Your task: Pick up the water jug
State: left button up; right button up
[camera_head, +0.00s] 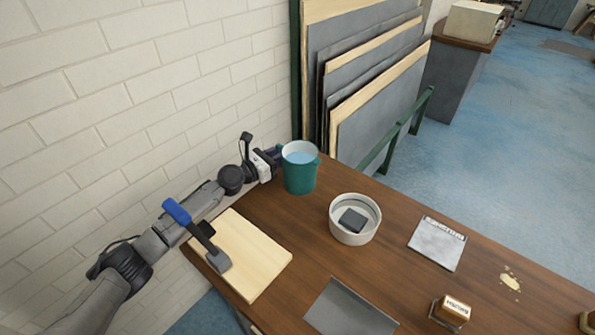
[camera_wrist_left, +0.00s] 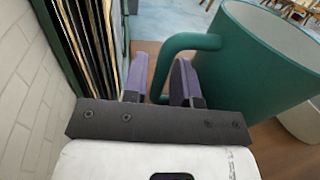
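The water jug (camera_head: 300,172) is a teal, open-topped vessel with light blue water inside. It stands upright on the wooden table near the wall side. In the left wrist view the jug (camera_wrist_left: 262,65) fills the upper right, with its handle (camera_wrist_left: 185,43) reaching left and curving down. My left gripper (camera_head: 274,154) is at the jug's handle side. In the left wrist view its two purple-grey fingers (camera_wrist_left: 160,80) are apart, with the handle's upright part between them. Firm contact cannot be made out. My right gripper is not in view.
A round white container (camera_head: 354,232) with a dark block inside stands right of the jug. A pale board (camera_head: 250,262) with a blue-handled tool lies below my left arm. Leaning panels (camera_head: 375,75) stand behind the table. A white brick wall (camera_head: 130,90) is at left.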

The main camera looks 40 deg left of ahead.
pick_arm(q)
grip_shut()
jog(key=shift+r, duration=0.25)
dwell(0.3)
jog(key=shift+r+p, duration=0.5)
notch_tip(320, 180, up, 4)
jog(key=p, duration=0.2)
jog(key=shift+f+p, duration=0.2)
jog(key=shift+p, duration=0.2)
notch_tip(320, 180, up, 5)
jog(key=p, duration=1.2)
send_over(294, 165)
jog(key=w, duration=0.4)
jog(key=shift+d+r+p, duration=0.3)
jog(key=shift+d+p, duration=0.25)
jog(key=shift+p, duration=0.05)
jog(key=shift+d+r+p, duration=0.3)
jog(key=shift+d+p, duration=0.2)
jog(key=shift+p, duration=0.05)
